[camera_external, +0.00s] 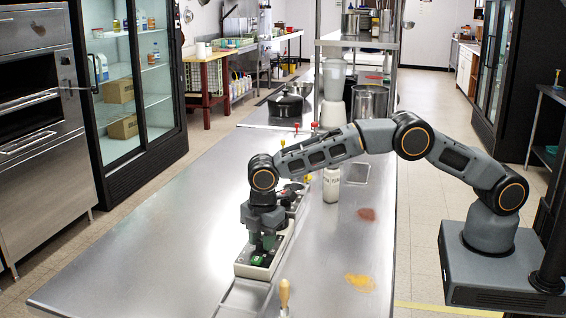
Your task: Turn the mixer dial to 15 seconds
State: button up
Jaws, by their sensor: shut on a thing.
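A long cream-framed panel (242,271) lies on the steel counter (170,230), with a dark inner face and a small green part (258,260) near its front end. My gripper (264,247) points straight down over the panel, just behind the green part. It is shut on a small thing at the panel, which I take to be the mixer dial. The fingers mostly hide the dial, and its marks and setting are too small to read.
A white bottle (331,186) stands right of the panel, beneath my arm. A wooden-handled tool (284,293) is in front. Red (367,214) and yellow (360,282) spills mark the counter's right side. A black pot (286,108) stands behind. The counter's left side is clear.

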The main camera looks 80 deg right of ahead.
jog(key=m, duration=0.4)
jog(key=shift+m, duration=0.3)
jog(key=m, duration=0.3)
jog(key=shift+m, duration=0.3)
jog(key=m, duration=0.3)
jog(key=shift+w+r+m+p, duration=0.1)
jog(key=shift+m+p, duration=0.2)
jog(key=shift+p, duration=0.05)
jog(key=m, duration=0.3)
jog(key=shift+m+g, duration=0.3)
jog(key=m, duration=0.3)
jog(key=shift+m, duration=0.4)
jog(key=m, duration=0.3)
jog(key=shift+m+p, duration=0.3)
jog(key=m, duration=0.3)
jog(key=shift+g, duration=0.3)
jog(key=shift+m, duration=2.1)
